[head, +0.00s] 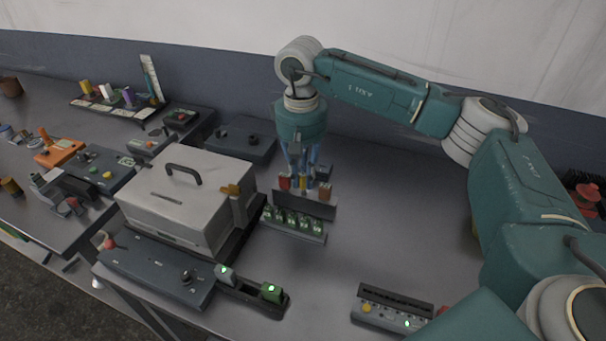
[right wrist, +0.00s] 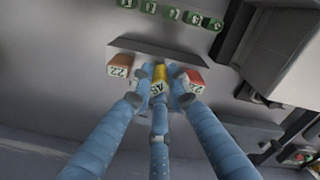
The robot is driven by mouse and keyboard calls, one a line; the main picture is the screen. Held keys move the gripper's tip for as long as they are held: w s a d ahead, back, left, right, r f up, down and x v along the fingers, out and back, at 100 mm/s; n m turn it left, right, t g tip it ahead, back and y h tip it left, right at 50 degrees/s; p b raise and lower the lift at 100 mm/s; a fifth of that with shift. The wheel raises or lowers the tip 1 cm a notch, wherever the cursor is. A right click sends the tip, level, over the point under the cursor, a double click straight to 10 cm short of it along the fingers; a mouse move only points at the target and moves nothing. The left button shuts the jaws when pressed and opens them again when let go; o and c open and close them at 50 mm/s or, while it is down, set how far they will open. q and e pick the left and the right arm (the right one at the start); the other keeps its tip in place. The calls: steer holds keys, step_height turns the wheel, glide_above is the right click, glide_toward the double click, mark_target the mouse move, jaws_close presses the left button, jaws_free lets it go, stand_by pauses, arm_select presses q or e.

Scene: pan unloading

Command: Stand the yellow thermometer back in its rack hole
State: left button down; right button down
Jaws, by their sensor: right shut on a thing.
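The yellow thermometer (right wrist: 158,74) shows as a yellow top with a pale marked face, between the blue fingertips in the right wrist view. In the head view its yellow top (head: 303,183) is just below the fingers. My right gripper (head: 304,174) points down and is shut on it. The rack (head: 305,205) has a dark upright panel and a front row of green-marked labels; the panel also shows in the right wrist view (right wrist: 175,54). The thermometer's lower part and the rack hole are hidden. My left gripper is not in view.
A red-topped piece (right wrist: 193,80) and an orange-brown one (right wrist: 120,66) stand close on either side of the yellow top. A grey lidded box (head: 180,205) stands left of the rack. A control panel (head: 392,310) lies front right. The bench right of the rack is clear.

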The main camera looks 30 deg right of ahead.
steer(key=shift+f+b, duration=0.6)
steer(key=shift+f, duration=0.3)
stand_by(0.4)
steer(key=c, duration=1.6)
jaws_free()
step_height(320, 180, up, 12)
steer(key=shift+a, duration=0.1)
